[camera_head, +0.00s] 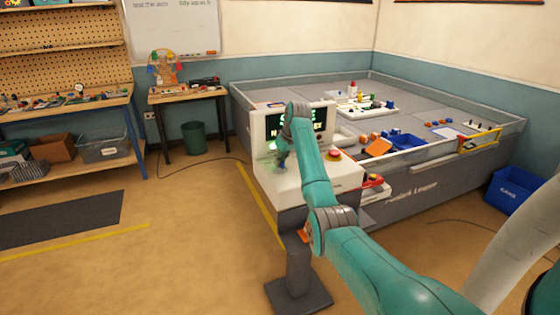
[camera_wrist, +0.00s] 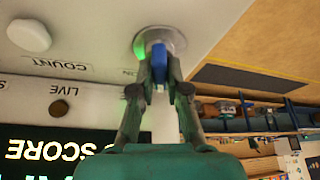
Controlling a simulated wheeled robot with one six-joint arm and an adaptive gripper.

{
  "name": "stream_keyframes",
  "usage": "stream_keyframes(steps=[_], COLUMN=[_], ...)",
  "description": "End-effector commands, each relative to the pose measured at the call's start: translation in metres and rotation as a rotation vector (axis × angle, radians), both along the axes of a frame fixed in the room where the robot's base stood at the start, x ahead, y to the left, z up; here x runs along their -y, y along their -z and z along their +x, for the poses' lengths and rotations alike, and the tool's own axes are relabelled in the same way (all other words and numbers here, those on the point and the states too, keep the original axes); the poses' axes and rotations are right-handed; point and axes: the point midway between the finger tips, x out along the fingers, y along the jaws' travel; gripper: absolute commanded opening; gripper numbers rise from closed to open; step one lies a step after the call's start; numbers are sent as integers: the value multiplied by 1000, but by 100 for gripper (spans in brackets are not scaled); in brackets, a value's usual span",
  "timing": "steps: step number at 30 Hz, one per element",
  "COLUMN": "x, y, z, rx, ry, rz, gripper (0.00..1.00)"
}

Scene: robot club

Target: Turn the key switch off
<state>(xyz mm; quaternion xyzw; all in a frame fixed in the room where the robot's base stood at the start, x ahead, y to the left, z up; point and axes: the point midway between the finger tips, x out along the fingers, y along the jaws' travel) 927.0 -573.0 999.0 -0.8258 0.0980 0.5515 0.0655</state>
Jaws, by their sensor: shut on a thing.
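The key switch (camera_wrist: 160,40) is a round silver collar on the pale panel of the console, in the upper middle of the wrist view. A blue key (camera_wrist: 159,57) stands in it, and a green glow shows at the collar's left side. My gripper (camera_wrist: 160,75) is shut on the blue key, with a finger on each side. In the head view my gripper (camera_head: 281,160) is at the left part of the white console (camera_head: 290,190), below its dark screen. The key is too small to make out there. Part of the label beside the switch is hidden or unreadable.
A red button (camera_head: 334,154) sits on the console's right. A white round knob (camera_wrist: 29,36) by the word COUNT and a small brown disc (camera_wrist: 60,108) by LIVE are near the switch. The walled game table (camera_head: 420,190) stands behind; open floor lies left.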

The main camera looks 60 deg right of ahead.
Motion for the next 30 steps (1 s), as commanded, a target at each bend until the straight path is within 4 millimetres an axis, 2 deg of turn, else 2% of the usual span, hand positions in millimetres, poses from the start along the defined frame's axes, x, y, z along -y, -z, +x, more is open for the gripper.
stream_keyframes(steps=[6, 15, 30], x=[1, 2, 2], y=[-1, -1, 0], z=[0, 0, 1], rx=[1, 0, 0], ry=[-189, -383, -488], rz=[1, 0, -1], gripper=[0, 0, 0])
